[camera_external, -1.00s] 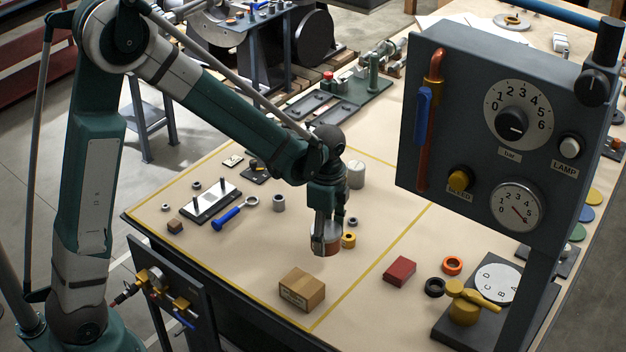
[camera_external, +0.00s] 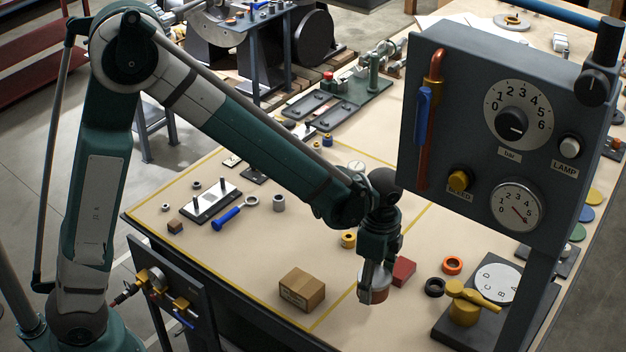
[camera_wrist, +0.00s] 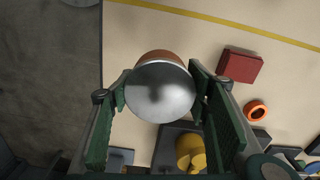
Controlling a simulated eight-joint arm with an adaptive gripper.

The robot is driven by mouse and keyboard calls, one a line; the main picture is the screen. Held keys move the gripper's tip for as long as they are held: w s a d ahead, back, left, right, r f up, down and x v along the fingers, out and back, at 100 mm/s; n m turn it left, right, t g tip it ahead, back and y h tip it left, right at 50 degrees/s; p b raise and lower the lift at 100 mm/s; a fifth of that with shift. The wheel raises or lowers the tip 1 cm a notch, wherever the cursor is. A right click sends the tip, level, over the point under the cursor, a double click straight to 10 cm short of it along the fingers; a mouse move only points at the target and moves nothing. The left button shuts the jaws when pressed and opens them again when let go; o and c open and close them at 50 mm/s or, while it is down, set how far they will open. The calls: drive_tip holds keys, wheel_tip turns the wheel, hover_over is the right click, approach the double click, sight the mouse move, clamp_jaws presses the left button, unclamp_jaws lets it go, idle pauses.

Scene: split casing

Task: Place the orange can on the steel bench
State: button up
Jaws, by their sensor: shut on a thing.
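The orange can (camera_external: 372,297) is held in my gripper (camera_external: 375,280), above the front part of the tan worktop. In the wrist view the can (camera_wrist: 160,92) shows its round silver end, with a strip of orange-brown side above it. The green fingers of my gripper (camera_wrist: 160,86) are shut on its two sides. A small blue-grey metal bench (camera_external: 258,42) with small parts on it stands behind the worktop at upper left; I cannot tell if it is the steel bench named.
A cardboard box (camera_external: 302,290) is left of the can, and a red block (camera_external: 403,271) is close on its right. An orange ring (camera_external: 452,265) and a yellow valve (camera_external: 465,308) lie farther right. Bare floor (camera_wrist: 45,90) shows left in the wrist view.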

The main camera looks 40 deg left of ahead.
drive_tip(key=shift+s+d, duration=0.15)
drive_tip(key=shift+d, duration=0.2)
hover_over(371, 320)
drive_tip(key=shift+f+b, duration=0.45)
drive_tip(key=shift+f, duration=2.7)
drive_tip(key=shift+f+b, duration=0.3)
drive_tip(key=shift+f, duration=1.55)
drive_tip(key=shift+f, duration=0.15)
drive_tip(key=o, duration=1.1)
